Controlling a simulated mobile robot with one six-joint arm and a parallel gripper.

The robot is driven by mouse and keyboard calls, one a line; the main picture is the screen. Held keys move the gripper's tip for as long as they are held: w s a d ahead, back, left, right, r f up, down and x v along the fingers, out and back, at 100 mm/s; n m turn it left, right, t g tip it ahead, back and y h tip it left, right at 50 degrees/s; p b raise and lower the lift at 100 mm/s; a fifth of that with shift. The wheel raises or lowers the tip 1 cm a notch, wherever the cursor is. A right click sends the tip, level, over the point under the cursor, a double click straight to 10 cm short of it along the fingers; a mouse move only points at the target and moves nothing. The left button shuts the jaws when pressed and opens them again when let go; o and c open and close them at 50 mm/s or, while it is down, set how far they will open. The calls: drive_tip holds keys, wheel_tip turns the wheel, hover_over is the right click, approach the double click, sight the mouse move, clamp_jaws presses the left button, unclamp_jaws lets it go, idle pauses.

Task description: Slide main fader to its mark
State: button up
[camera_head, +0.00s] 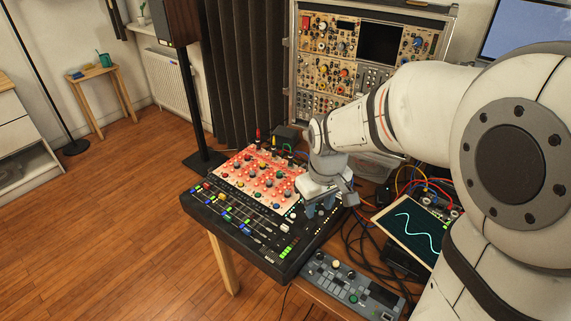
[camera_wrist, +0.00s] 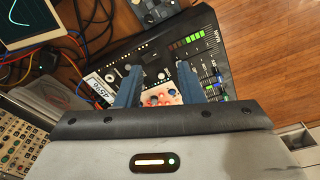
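The black mixer (camera_head: 277,262) with an orange-red knob panel (camera_head: 262,178) sits on the wooden table. A pale fader cap (camera_head: 285,228), probably the main fader, is near its right front, just above a green level meter (camera_head: 286,251). In the wrist view the same meter (camera_wrist: 188,41) lies beyond my fingers; I cannot clearly pick out the main fader there. Its mark is too small to make out. My gripper (camera_head: 320,208) is over the mixer's right side, right of the pale cap. In the wrist view my gripper (camera_wrist: 157,76) is open, with nothing held between its fingers.
Coloured channel faders (camera_head: 227,212) line the mixer's left. A small grey controller (camera_head: 350,287) lies in front, and a screen with a wave trace (camera_head: 410,226) stands to the right. Loose cables (camera_head: 362,240) run between them. A modular rack (camera_head: 340,62) stands behind.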

sight(285, 227)
drive_tip(key=w+a+f+n, duration=0.1)
drive_tip(key=w+a+f, duration=0.1)
drive_tip(key=w+a+f+n+p, duration=0.1)
drive_tip(key=w+a+f+n, duration=0.1)
drive_tip(key=a+f, duration=0.1)
drive_tip(key=w+a+f+n+g, duration=0.1)
drive_tip(key=w+a+f, duration=0.1)
drive_tip(key=w+f, duration=0.1)
drive_tip(key=shift+a+f+n+p, duration=0.2)
drive_tip(key=shift+a+n+p, duration=0.1)
drive_tip(key=shift+a+p, duration=0.1)
wheel_tip(285, 227, down, 8)
drive_tip(key=shift+w+r+p, duration=0.1)
drive_tip(key=shift+p, duration=0.3)
clamp_jaws()
